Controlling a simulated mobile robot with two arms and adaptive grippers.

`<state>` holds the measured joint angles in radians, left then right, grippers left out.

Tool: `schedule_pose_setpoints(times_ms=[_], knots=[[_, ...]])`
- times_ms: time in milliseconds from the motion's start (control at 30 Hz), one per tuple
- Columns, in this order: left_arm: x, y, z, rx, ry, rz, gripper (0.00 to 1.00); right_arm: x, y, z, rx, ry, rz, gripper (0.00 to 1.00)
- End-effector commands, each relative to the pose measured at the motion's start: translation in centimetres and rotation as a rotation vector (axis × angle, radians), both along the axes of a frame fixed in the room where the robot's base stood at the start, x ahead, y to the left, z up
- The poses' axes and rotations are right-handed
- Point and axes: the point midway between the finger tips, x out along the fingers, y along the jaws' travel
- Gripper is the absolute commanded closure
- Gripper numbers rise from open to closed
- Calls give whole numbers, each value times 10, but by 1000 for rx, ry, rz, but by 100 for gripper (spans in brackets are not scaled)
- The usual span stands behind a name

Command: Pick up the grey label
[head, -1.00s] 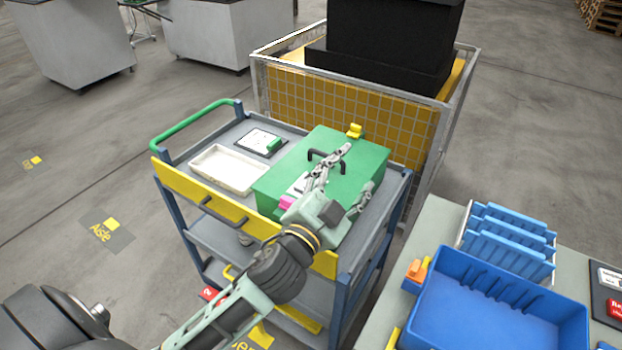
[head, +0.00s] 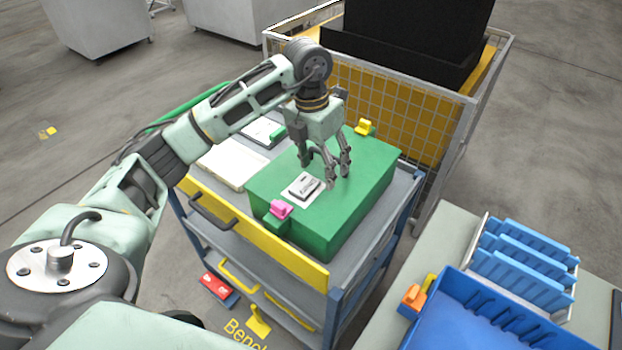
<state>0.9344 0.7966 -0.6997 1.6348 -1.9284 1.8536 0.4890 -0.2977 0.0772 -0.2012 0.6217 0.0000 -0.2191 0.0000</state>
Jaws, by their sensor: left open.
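A small grey label (head: 307,186) with dark print lies on a white patch on top of the green box (head: 350,208), near its front left. My left gripper (head: 325,172) is open and empty. It points down over the box top, its fingertips just behind and to the right of the label in the picture. I cannot tell how high the fingertips are above the lid. The box's black handle (head: 318,152) is partly hidden behind the fingers. My right gripper is out of view.
A pink clip (head: 281,209) sits at the box's front left and a yellow one (head: 364,127) at its back. A white tray (head: 229,167) lies left of the box on the cart. A wire cage (head: 415,115) stands behind; a blue bin (head: 470,325) is at right.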

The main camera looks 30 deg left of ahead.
Motion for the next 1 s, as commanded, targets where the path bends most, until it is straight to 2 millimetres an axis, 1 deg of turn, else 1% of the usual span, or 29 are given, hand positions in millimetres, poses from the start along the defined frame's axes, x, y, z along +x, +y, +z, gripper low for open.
schedule_pose_setpoints(times_ms=[33, 100, 200, 367, 467, 600, 700, 800, 1000], knots=[[-1, 16, 5, 49, 14, 22, 39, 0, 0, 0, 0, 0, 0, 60], [-4, 30, 8, 94, 33, 45, 39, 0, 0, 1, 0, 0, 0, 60], [-6, 37, 3, 116, 45, 57, 39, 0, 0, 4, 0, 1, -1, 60], [-7, 37, -14, 116, 47, 57, 39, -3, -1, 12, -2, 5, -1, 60], [-9, 38, -24, 115, 47, 56, 39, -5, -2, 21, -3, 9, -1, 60], [-12, 39, -45, 114, 48, 56, 39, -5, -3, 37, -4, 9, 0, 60], [-10, 39, -59, 112, 44, 54, 39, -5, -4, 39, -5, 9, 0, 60], [-10, 39, -66, 113, 43, 54, 39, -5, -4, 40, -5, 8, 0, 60], [-10, 39, -68, 113, 41, 54, 39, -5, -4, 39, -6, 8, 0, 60]])
